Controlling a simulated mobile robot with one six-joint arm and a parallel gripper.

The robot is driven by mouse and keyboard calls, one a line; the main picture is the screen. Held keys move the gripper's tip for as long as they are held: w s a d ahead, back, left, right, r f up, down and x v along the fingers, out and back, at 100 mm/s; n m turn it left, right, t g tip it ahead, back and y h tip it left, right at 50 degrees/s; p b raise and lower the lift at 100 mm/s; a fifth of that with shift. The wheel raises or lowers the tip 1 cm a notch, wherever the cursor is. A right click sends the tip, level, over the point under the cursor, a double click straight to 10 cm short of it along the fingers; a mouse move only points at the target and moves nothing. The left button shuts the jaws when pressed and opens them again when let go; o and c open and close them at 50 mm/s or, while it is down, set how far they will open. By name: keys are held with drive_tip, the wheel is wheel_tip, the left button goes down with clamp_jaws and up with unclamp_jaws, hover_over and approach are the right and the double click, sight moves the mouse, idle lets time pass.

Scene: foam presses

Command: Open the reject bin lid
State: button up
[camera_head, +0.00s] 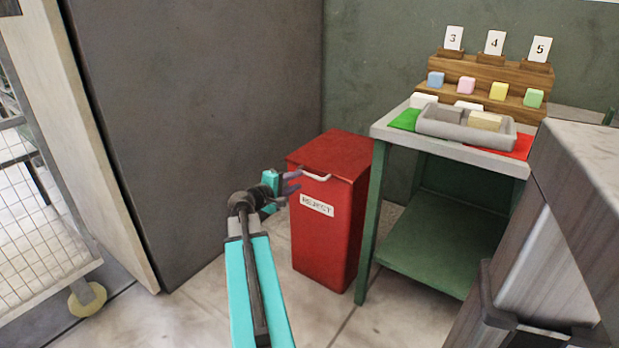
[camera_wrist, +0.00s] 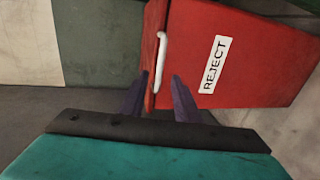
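The red reject bin (camera_head: 327,235) stands on the floor with a white REJECT label on its front; it also fills the upper right of the wrist view (camera_wrist: 240,60). Its lid (camera_head: 335,152) lies closed on top. A white bar handle (camera_head: 315,175) sits at the lid's front edge and shows in the wrist view (camera_wrist: 160,62). My gripper (camera_head: 293,182) is at the bin's upper left front, by the handle. In the wrist view its two dark fingers (camera_wrist: 158,95) are apart, with the lid edge and the handle's near end between or just beyond them. I cannot tell whether they touch.
A green table (camera_head: 376,220) stands right of the bin, bearing a grey tray (camera_head: 510,135) with foam blocks. Behind it is a wooden stepped rack (camera_head: 490,72) with coloured blocks and number cards. A dark panel (camera_head: 200,120) is at left, with a mesh cart (camera_head: 40,200) beyond.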

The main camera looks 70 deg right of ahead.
sight(310, 175)
drive_tip(key=b+x, duration=0.1)
drive_tip(key=x, duration=0.7)
drive_tip(key=shift+d, duration=0.4)
drive_tip(key=shift+s, duration=0.1)
clamp_jaws()
